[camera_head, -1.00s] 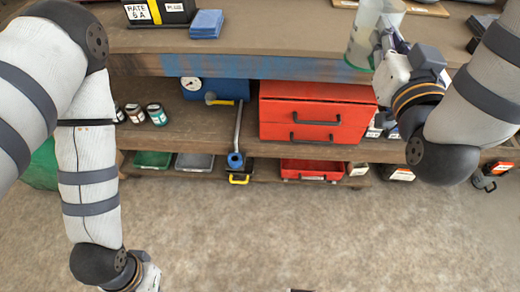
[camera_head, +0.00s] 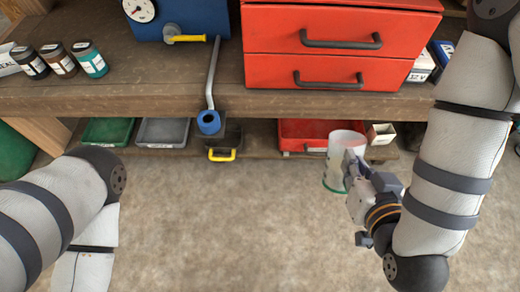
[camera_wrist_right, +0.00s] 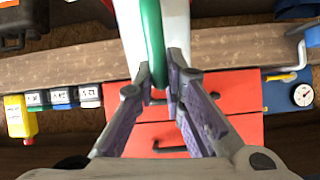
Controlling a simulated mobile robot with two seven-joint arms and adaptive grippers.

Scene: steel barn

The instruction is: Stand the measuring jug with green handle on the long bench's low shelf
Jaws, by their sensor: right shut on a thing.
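The measuring jug (camera_head: 338,172) is clear with a green rim at its base and stands out in front of the bench, roughly upright, in the head view. My right gripper (camera_head: 352,170) is shut on its green handle (camera_wrist_right: 153,45), which sits between the fingers in the right wrist view. The long bench's low shelf (camera_head: 262,142) runs behind the jug, under the wider shelf (camera_head: 160,102). The jug overlaps the right part of a red tray on the low shelf in the picture. My left gripper is out of view; only its arm shows at lower left.
The low shelf holds a green tray (camera_head: 107,131), a grey tray (camera_head: 163,132), a black box with yellow handle (camera_head: 222,155), the red tray (camera_head: 300,130) and a small box (camera_head: 381,134). The floor in front is clear.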

